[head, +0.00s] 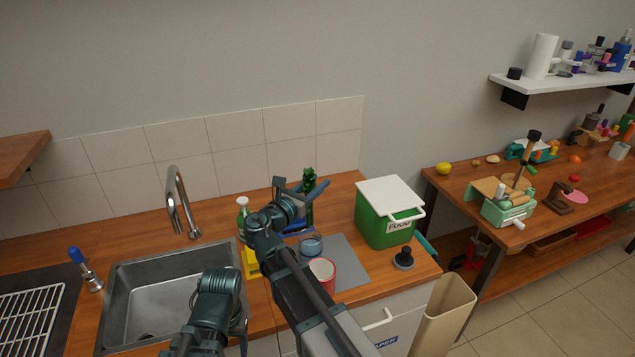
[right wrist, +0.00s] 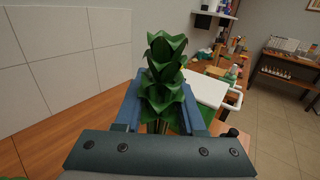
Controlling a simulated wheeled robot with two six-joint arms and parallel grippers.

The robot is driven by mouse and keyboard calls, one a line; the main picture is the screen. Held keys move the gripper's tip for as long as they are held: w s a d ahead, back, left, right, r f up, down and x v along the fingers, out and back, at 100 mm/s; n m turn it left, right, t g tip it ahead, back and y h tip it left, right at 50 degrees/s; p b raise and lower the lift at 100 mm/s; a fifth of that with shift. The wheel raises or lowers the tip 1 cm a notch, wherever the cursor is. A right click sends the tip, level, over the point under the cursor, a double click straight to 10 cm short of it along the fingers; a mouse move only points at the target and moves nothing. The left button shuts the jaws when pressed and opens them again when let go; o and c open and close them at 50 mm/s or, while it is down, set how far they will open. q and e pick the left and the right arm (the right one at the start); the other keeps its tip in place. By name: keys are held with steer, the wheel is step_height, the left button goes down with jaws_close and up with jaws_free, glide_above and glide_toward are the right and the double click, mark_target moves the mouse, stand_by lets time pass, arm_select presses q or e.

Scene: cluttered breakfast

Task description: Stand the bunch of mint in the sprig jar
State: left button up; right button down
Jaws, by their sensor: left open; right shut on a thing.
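The bunch of mint (head: 308,176) is dark green and leafy, and it stands upright in my right gripper (head: 306,190). In the right wrist view the mint (right wrist: 165,75) rises between the two blue fingers of the right gripper (right wrist: 165,108), which is shut on it. A small bluish glass vessel (head: 311,246), which looks like the sprig jar, stands on the grey mat (head: 347,262), nearer the front than the mint. The lower end of the mint is partly hidden by the gripper.
A red cup (head: 321,273) stands just in front of the glass vessel. A green food bin (head: 377,225) with a white lid and a dark knobbed object (head: 403,259) are to the right. A green bottle (head: 243,212) and the sink (head: 150,290) are to the left.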

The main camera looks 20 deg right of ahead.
mark_target(316, 230)
arm_select(q)
step_height(316, 230, down, 13)
steer(key=b, duration=1.3)
arm_select(e)
step_height(316, 230, down, 13)
steer(key=shift+f, duration=0.1)
arm_select(q)
steer(key=shift+f+b, duration=0.65)
arm_select(e)
steer(key=shift+f, duration=0.5)
steer(key=shift+c, duration=2.1)
jaws_free()
steer(key=shift+s, duration=0.1)
